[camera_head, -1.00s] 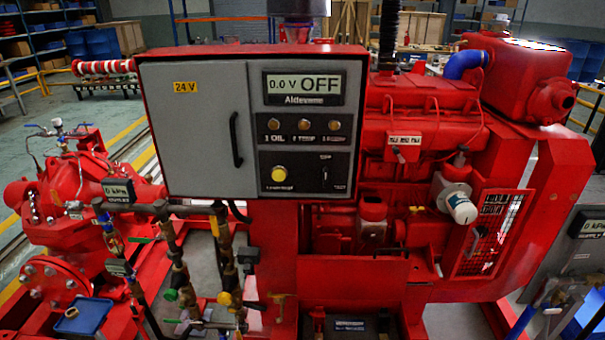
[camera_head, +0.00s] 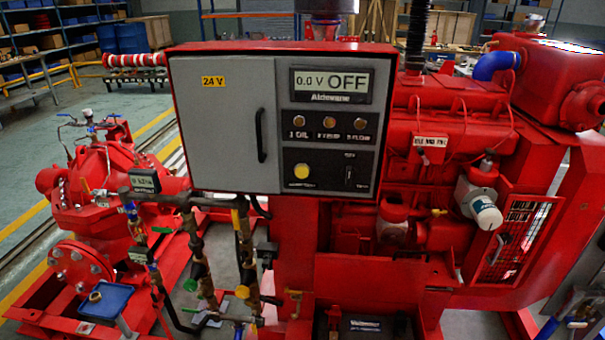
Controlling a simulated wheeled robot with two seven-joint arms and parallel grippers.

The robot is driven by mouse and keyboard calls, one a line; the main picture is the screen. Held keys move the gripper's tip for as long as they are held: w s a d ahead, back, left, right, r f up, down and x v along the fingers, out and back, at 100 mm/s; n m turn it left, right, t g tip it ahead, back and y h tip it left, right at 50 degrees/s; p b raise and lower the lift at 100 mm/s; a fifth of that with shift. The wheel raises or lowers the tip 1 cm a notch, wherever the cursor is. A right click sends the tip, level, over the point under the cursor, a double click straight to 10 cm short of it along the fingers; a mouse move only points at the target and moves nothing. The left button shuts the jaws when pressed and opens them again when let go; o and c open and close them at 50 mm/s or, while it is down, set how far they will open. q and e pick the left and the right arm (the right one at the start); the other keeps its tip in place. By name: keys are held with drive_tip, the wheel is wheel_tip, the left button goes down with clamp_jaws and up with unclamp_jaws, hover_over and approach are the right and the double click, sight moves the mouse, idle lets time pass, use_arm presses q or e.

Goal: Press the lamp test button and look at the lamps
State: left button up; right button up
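The red and grey control panel (camera_head: 223,125) stands upright in the middle of the head view. Its display (camera_head: 331,84) reads "0.0 V OFF". Below the display is a row of three lamps (camera_head: 329,122), brownish and not visibly lit. A yellow round button (camera_head: 301,171) sits at the lower left of the black plate; its small label is too blurred to read. A dark switch (camera_head: 349,174) is to its right. Neither of my grippers is in view.
The panel door has a black vertical handle (camera_head: 260,135). Pipes with valves (camera_head: 196,255) stand below left of the panel. A red pump (camera_head: 95,180) is at left, and a blue tray (camera_head: 106,300) is at lower left. The red engine (camera_head: 455,125) fills the right side.

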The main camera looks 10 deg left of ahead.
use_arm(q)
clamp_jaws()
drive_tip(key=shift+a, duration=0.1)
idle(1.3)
